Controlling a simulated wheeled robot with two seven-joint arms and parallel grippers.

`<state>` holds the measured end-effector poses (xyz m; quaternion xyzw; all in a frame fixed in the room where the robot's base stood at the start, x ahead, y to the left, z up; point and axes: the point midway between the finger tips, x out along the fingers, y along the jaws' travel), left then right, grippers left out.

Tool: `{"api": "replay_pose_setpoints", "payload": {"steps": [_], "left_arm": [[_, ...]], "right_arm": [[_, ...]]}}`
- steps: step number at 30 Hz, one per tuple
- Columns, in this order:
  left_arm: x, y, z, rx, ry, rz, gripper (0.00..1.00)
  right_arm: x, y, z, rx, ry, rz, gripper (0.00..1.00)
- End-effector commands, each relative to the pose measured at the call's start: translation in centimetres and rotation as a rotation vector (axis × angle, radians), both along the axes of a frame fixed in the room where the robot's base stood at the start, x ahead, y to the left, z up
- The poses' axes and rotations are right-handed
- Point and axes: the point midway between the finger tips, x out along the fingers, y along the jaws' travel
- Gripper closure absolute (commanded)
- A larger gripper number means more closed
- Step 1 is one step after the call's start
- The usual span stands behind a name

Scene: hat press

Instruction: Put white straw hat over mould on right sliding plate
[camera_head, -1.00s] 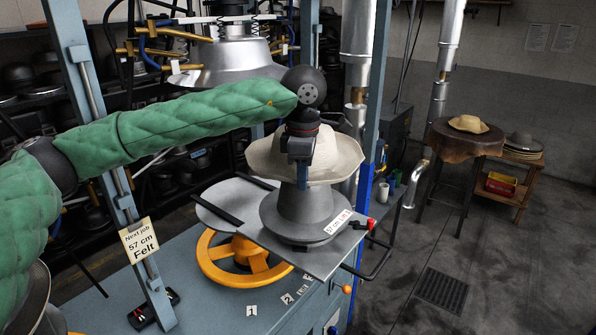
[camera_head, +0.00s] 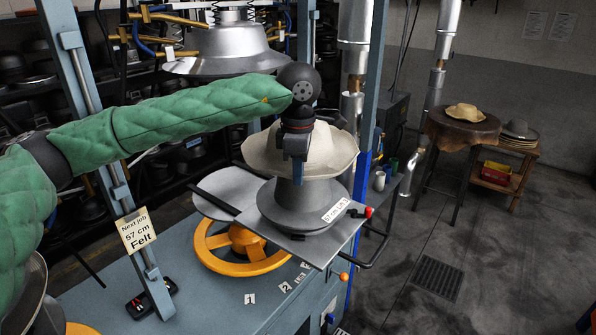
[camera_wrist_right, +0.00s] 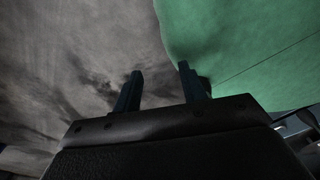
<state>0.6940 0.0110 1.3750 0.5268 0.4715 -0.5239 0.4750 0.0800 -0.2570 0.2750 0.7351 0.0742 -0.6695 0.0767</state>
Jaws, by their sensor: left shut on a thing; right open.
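The white straw hat (camera_head: 334,152) is held over the grey mould (camera_head: 304,203), which stands on the right sliding plate (camera_head: 248,217). The hat covers the mould's top. Whether its crown rests on the mould is hidden. My left gripper (camera_head: 297,180) points down, shut on the hat's near side. A tag reading 57 cm is on the mould's flange. My right gripper (camera_wrist_right: 161,88) is open and empty in the right wrist view, over dark floor, with green sleeve beside it.
A metal press head (camera_head: 225,50) hangs behind at the upper left. A blue post (camera_head: 363,130) stands just right of the hat. A yellow handwheel (camera_head: 213,262) lies under the plate. A round table (camera_head: 450,130) with a tan hat stands at the right, with free floor before it.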

Motion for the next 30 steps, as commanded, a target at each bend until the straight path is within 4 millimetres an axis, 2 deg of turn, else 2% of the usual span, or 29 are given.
{"api": "replay_pose_setpoints", "payload": {"steps": [8,17,30], "left_arm": [[0.0,-0.2,-1.4,0.000,0.000,0.000,1.00],[-0.1,-0.4,-2.9,0.000,0.000,0.000,1.00],[-0.1,-0.6,-3.7,0.000,0.000,0.000,1.00]], "right_arm": [[0.6,-0.2,-1.3,-0.003,-0.002,0.001,0.58],[2.7,0.0,-2.1,-0.001,-0.018,0.002,0.58],[4.7,0.5,-2.1,0.001,-0.028,0.001,0.58]]}}
